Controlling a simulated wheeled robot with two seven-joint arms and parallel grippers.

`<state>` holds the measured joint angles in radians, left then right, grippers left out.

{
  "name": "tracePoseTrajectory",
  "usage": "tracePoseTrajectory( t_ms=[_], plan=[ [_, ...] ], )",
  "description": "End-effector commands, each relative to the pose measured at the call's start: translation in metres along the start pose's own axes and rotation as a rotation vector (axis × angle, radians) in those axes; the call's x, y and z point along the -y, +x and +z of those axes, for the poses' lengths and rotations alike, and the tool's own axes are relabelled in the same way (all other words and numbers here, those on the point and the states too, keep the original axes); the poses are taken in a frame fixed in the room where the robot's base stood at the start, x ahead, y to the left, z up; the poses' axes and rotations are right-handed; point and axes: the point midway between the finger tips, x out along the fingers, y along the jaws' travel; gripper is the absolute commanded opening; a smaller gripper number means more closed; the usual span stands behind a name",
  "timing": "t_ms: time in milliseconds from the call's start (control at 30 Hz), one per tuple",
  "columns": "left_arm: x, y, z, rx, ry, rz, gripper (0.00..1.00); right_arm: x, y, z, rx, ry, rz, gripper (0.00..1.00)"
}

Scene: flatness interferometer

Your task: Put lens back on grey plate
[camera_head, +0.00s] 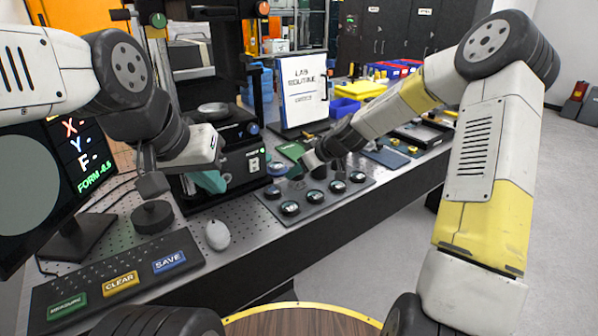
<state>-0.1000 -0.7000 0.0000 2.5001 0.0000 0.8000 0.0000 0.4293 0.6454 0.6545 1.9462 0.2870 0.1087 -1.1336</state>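The grey plate (330,201) lies on the bench in the middle, with several round dark-rimmed lenses in it, such as the front lens (290,208) and the right lens (357,177). A bluish round piece (277,170), perhaps a lens, shows at the plate's back left; I cannot tell whether it rests there. My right gripper (305,160) is over the back of the plate, partly hidden by its own wrist; its opening is unclear. My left gripper (181,184) is left of the plate, before the dark instrument, fingers apart and nothing visible between them.
The dark instrument (240,160) stands behind my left gripper. A button panel (120,282), a mouse (217,235) and a dark round knob (152,217) are at the front left. A monitor (40,185) is far left. A sign (303,90) and blue bin (344,108) stand behind.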

Motion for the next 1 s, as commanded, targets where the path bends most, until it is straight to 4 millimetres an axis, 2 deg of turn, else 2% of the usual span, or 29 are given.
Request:
tracePoseTrajectory(
  t_ms=[167, 367, 733, 767, 867, 1000],
  plan=[
    [0.0, 0.0, 0.0, 0.0, 0.0, 0.0, 0.0, -0.009, 0.008, -0.004, 0.0, 0.001, 0.0, 0.01],
    [0.0, 0.0, 0.0, 0.0, 0.0, 0.0, 0.0, -0.008, 0.029, 0.019, 0.001, 0.003, -0.002, 0.01],
    [0.0, 0.0, 0.0, 0.0, 0.0, 0.0, 0.0, -0.008, 0.033, 0.023, 0.0, 0.001, 0.0, 0.01],
    [0.0, 0.0, 0.0, 0.0, 0.0, 0.0, 0.0, -0.008, 0.033, 0.023, 0.001, 0.001, 0.0, 0.51],
    [0.0, 0.0, 0.0, 0.0, 0.0, 0.0, 0.0, -0.008, 0.033, 0.023, 0.001, 0.001, 0.0, 0.71],
    [0.0, 0.0, 0.0, 0.0, 0.0, 0.0, 0.0, -0.008, 0.033, 0.023, 0.001, 0.001, 0.0, 0.71]
  ],
)
